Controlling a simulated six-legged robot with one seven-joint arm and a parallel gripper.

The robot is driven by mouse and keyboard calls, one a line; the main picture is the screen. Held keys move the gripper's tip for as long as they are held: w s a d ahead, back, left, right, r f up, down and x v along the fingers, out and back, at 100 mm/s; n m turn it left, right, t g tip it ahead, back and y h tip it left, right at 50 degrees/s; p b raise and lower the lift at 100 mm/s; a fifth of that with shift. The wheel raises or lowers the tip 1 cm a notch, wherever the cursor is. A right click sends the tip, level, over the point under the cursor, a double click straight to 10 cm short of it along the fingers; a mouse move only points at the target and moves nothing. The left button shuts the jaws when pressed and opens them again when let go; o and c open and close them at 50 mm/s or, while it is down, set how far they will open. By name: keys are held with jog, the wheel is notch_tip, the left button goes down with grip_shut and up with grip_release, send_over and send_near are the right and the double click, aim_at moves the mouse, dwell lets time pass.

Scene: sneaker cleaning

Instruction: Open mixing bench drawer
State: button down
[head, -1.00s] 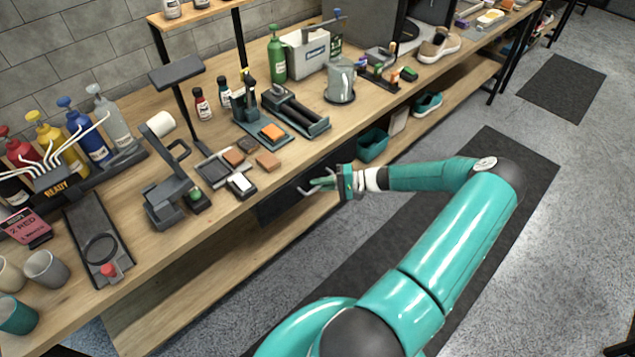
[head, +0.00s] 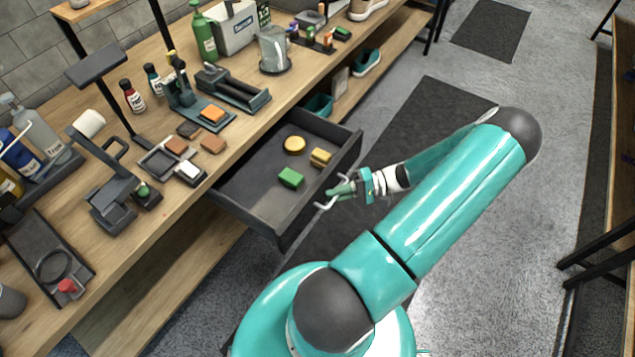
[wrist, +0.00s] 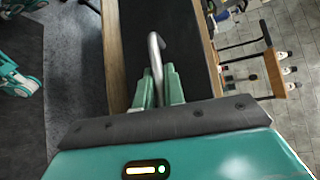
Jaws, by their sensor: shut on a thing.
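The dark drawer (head: 257,187) of the wooden mixing bench (head: 141,222) is pulled well out from under the bench top. Inside lie a round yellow pad (head: 294,145), a yellow block (head: 320,158) and a green block (head: 291,178). My gripper (head: 335,196) is at the drawer's front face, shut on its metal bar handle. In the wrist view the handle (wrist: 156,55) is a pale bent bar running between the two green fingers (wrist: 159,88). Part of the handle is hidden by the fingers.
Blocks, a small tray, a dark stand (head: 113,200) and bottles stand on the bench top above the drawer. A teal bin (head: 318,106) is on the lower shelf behind the drawer. A dark mat (head: 420,120) covers the floor; another bench stands at far right.

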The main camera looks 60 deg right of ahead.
jog(key=shift+s+d, duration=0.1)
jog(key=shift+s, duration=1.6)
jog(key=c, duration=1.8)
grip_release()
jog(key=shift+o, duration=0.2)
jog(key=v, duration=1.3)
jog(key=shift+s+d+r, duration=0.15)
jog(key=shift+s+d, duration=0.05)
jog(key=shift+d, duration=0.1)
